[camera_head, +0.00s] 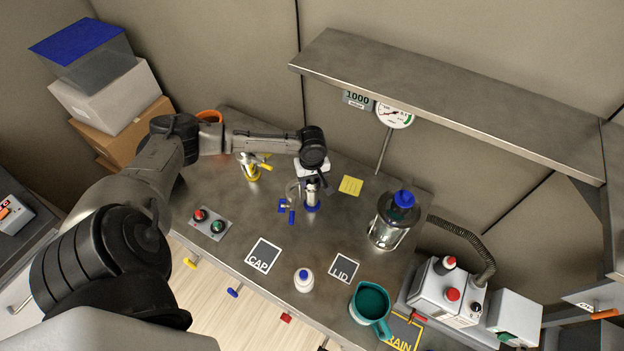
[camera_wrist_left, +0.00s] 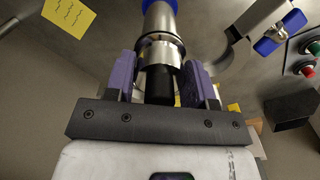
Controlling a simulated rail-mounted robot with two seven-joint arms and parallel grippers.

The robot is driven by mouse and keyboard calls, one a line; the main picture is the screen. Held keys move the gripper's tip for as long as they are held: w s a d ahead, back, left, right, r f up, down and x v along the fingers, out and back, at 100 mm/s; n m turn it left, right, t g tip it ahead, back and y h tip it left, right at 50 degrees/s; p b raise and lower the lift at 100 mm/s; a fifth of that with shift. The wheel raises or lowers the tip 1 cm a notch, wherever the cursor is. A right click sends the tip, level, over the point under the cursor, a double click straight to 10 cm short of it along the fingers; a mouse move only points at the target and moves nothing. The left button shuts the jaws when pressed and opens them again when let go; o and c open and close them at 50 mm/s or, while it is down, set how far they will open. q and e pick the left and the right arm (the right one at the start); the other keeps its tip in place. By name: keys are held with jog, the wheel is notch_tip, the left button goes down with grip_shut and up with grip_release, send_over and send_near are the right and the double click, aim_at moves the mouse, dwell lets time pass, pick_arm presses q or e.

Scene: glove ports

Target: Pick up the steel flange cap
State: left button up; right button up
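The steel flange cap (camera_wrist_left: 160,52) shows in the left wrist view as a steel disc with a black knob facing my palm. It sits in line with a steel fitting (camera_wrist_left: 160,20) that has a blue ring. In the head view the steel fitting (camera_head: 312,196) stands upright on the bench with a blue base. My left gripper (camera_wrist_left: 159,76) has its two purple-lined fingers either side of the black knob, with a visible gap on the left, so it looks open. In the head view my left gripper (camera_head: 314,181) is partly hidden by its own wrist. My right gripper is not in view.
Beside the fitting are a blue clamp (camera_head: 287,210) and a yellow-based fitting (camera_head: 250,170). The CAP mat (camera_head: 263,254) and LID mat (camera_head: 345,267) look bare. A white bottle (camera_head: 304,282), glass jar (camera_head: 386,232) and teal jug (camera_head: 370,305) stand on the bench. A steel shelf (camera_head: 440,95) overhangs it.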

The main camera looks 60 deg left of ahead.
pick_arm(q)
jog(key=c, duration=0.4)
jog(key=shift+c, duration=0.4)
jog(key=shift+r, duration=0.15)
